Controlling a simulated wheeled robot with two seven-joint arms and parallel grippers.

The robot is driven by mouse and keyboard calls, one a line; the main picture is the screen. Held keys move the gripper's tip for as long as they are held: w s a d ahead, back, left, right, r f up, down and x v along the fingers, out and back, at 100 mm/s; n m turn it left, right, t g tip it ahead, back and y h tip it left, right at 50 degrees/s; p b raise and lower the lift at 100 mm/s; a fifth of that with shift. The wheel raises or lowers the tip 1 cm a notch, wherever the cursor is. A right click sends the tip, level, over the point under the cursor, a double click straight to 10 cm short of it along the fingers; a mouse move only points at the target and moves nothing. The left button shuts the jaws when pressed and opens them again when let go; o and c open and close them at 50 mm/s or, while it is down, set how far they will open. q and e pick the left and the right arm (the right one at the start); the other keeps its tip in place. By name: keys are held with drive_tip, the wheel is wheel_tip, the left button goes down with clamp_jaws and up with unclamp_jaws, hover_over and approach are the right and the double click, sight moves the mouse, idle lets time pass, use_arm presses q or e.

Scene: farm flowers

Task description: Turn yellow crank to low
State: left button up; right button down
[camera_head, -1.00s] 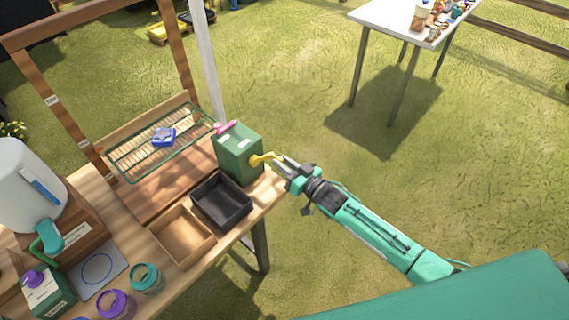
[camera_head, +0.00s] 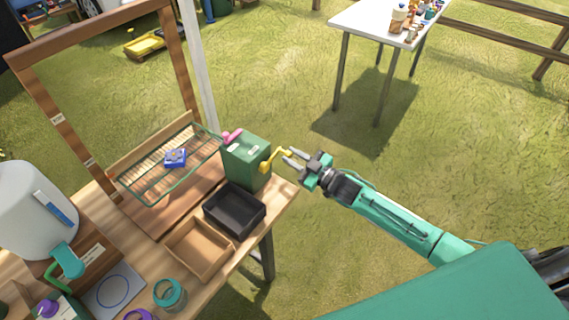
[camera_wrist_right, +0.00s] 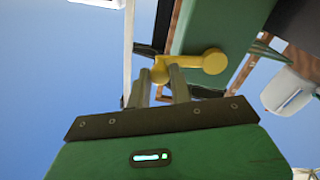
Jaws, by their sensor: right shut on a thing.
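The green box (camera_head: 246,160) stands at the right end of the wooden bench and carries the yellow crank (camera_head: 268,164) on its right side. The crank's handle end points right and slightly up. My right gripper (camera_head: 287,157) is at that handle end. In the right wrist view the crank (camera_wrist_right: 212,62) runs left from its round hub, and the fingers of my right gripper (camera_wrist_right: 168,82) are shut on its handle. Any low marking is not readable. My left gripper is not in view.
A black tray (camera_head: 234,229) and a wooden tray (camera_head: 183,262) sit in front of the box. A pink piece (camera_head: 232,136) tops the box. Open grass lies right of the bench.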

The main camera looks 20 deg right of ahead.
drive_tip(key=shift+a+r+n, duration=0.1)
drive_tip(key=shift+r+n, duration=0.3)
drive_tip(key=shift+n, duration=0.1)
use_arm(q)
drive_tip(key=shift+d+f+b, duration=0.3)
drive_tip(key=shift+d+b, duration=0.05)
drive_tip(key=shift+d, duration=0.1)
use_arm(e)
drive_tip(key=s+a+r+n+y, duration=0.1)
drive_tip(key=s+a+r+n, duration=0.1)
drive_tip(key=n, duration=0.9)
drive_tip(key=shift+s+a+r+n, duration=0.35)
drive_tip(key=shift+a+r, duration=0.5)
drive_tip(key=shift+r, duration=0.45)
drive_tip(key=shift+s, duration=0.1)
drive_tip(key=c, duration=1.3)
unclamp_jaws()
drive_tip(key=shift+o, duration=0.2)
